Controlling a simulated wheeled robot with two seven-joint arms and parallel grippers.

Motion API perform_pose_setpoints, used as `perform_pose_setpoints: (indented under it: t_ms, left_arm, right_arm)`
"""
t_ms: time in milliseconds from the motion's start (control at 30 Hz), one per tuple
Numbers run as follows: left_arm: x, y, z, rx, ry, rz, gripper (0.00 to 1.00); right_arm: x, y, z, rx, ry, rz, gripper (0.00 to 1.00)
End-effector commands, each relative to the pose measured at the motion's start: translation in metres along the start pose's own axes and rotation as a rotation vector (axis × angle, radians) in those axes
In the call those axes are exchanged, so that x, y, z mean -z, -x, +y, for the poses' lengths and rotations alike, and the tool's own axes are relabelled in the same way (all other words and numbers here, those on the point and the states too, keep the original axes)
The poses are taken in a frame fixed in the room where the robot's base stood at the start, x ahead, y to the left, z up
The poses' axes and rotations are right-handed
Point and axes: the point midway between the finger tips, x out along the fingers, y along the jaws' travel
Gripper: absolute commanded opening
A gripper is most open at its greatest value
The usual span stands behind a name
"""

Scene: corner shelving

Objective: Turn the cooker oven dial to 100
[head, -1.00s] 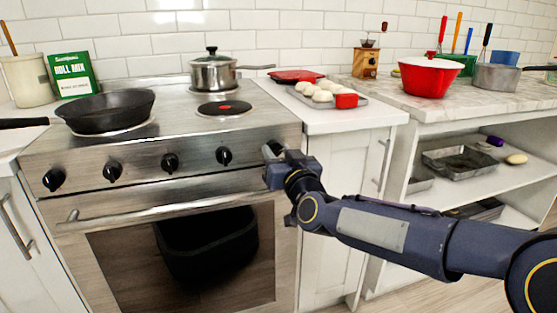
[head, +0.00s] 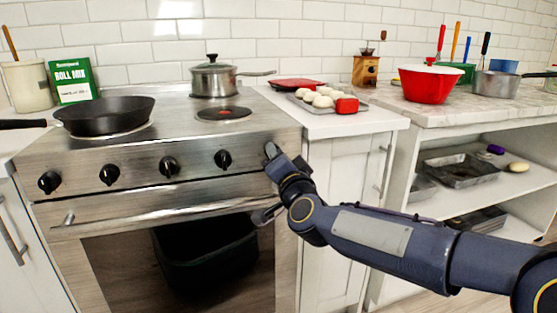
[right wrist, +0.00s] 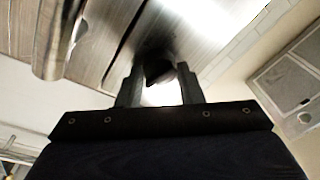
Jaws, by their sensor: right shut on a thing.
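The steel cooker (head: 250,135) stands at the left of the head view, with a row of black dials on its front panel. The oven dial is the rightmost one, and my right gripper (head: 271,154) hides it in the head view. In the right wrist view the dark dial (right wrist: 160,70) sits between the two fingers of my right gripper (right wrist: 159,82), which is shut on it. The marks around the dial cannot be read. My left gripper is not in view.
The oven handle bar (head: 165,214) runs just below the dials, with its right end close under my right wrist. A black pan (head: 105,115) and a steel pot (head: 213,80) stand on the hob. A tray of dough balls (head: 322,104) lies on the counter to the right.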

Motion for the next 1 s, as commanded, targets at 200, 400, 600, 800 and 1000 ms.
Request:
perform_pose_setpoints:
  t_ms: [200, 400, 600, 800, 1000]
  left_arm:
    - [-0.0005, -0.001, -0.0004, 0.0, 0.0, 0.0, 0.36]
    - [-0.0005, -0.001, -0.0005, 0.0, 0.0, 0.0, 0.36]
    - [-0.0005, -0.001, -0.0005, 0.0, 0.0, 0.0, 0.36]
    - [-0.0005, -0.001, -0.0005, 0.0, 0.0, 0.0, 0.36]
    - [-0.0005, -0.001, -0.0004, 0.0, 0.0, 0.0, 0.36]
  right_arm:
    - [-0.0001, -0.0002, 0.001, -0.006, -0.043, 0.003, 0.11]
    - [-0.0001, -0.0002, 0.001, -0.006, -0.051, 0.004, 0.11]
    - [-0.0002, -0.0002, 0.0011, -0.007, -0.05, 0.003, 0.11]
    - [-0.0003, -0.0002, 0.001, -0.006, -0.049, 0.003, 0.55]
    - [-0.0003, -0.0001, 0.0005, -0.006, -0.049, 0.003, 0.55]
